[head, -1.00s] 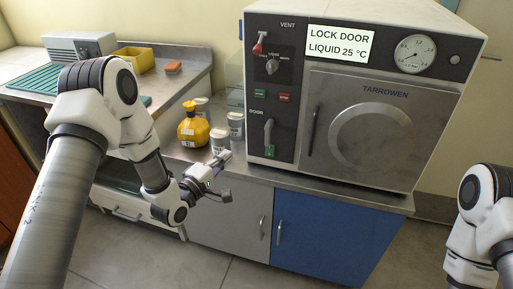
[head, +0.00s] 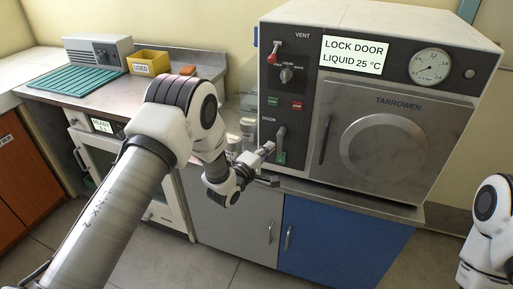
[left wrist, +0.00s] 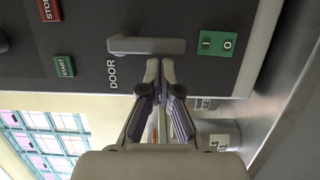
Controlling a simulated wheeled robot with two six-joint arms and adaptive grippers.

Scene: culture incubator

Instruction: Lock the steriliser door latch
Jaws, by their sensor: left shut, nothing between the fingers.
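The steriliser (head: 392,150) stands on the bench with its round-panelled door flush in its front. The door latch is a grey lever handle (head: 281,137) on the dark panel left of the door, hanging down towards a green I/O label (head: 281,157). In the left wrist view the lever (left wrist: 150,45) lies across the picture, with the green label (left wrist: 217,43) beyond its right end. My left gripper (head: 268,147) is shut and empty, its fingertips (left wrist: 160,66) close to the lever near its free end. I cannot tell whether they touch. My right gripper is out of view.
A sign (head: 354,55) reads "LOCK DOOR LIQUID 25 °C". A red-knobbed vent lever (head: 274,52), a selector knob (head: 287,74) and start and stop buttons sit above the latch. Jars (head: 247,125) stand beside the steriliser, partly behind my left arm.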

